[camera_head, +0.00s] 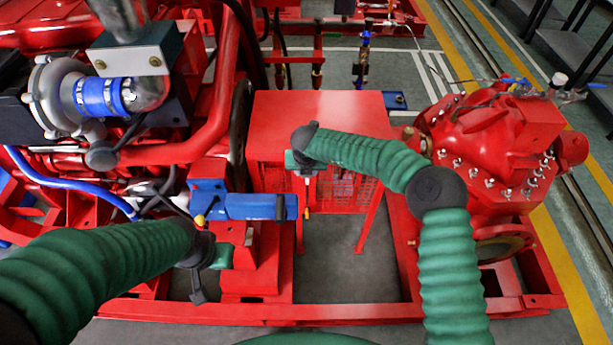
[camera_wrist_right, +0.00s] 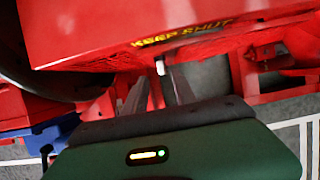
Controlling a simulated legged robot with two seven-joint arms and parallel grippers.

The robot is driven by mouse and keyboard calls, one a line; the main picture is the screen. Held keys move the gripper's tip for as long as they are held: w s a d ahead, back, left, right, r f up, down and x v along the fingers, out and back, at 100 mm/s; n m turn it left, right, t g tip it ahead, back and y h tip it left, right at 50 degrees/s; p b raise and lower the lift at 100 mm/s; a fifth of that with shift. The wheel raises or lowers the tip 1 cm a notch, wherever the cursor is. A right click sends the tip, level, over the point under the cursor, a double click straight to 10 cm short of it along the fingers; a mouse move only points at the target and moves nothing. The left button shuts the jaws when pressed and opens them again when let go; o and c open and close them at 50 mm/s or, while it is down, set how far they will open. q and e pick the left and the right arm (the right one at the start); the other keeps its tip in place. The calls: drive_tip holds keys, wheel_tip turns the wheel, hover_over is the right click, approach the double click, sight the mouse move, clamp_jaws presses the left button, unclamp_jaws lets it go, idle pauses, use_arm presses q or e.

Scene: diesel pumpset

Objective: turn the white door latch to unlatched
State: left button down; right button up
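The white door latch (camera_wrist_right: 160,68) shows small at the lower edge of a red panel (camera_wrist_right: 110,25) lettered "KEEP SHUT" in the right wrist view. My right gripper (camera_wrist_right: 158,82) has its two dark fingers apart, with their tips close to either side of the latch. I cannot tell whether they touch it. In the head view my right gripper (camera_head: 306,180) points down at the front of the red housing (camera_head: 315,118), and the latch is not clear there. My left gripper (camera_head: 198,290) hangs at the lower left, far from the latch, its fingers too dark to read.
Red mesh guards (camera_head: 345,192) stand below the housing. A blue box (camera_head: 255,206) sits left of my right gripper. A red pump (camera_head: 490,145) stands at the right and an engine with a blue hose clamp (camera_head: 100,97) at the left. Open floor (camera_head: 345,265) shows inside the red frame.

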drive_tip(key=x, duration=0.5)
drive_tip(key=shift+w+d+f+b, duration=0.1)
drive_tip(key=shift+d+f+b, duration=0.1)
drive_tip(key=shift+b, duration=0.1)
drive_tip(key=shift+r, duration=0.1)
clamp_jaws()
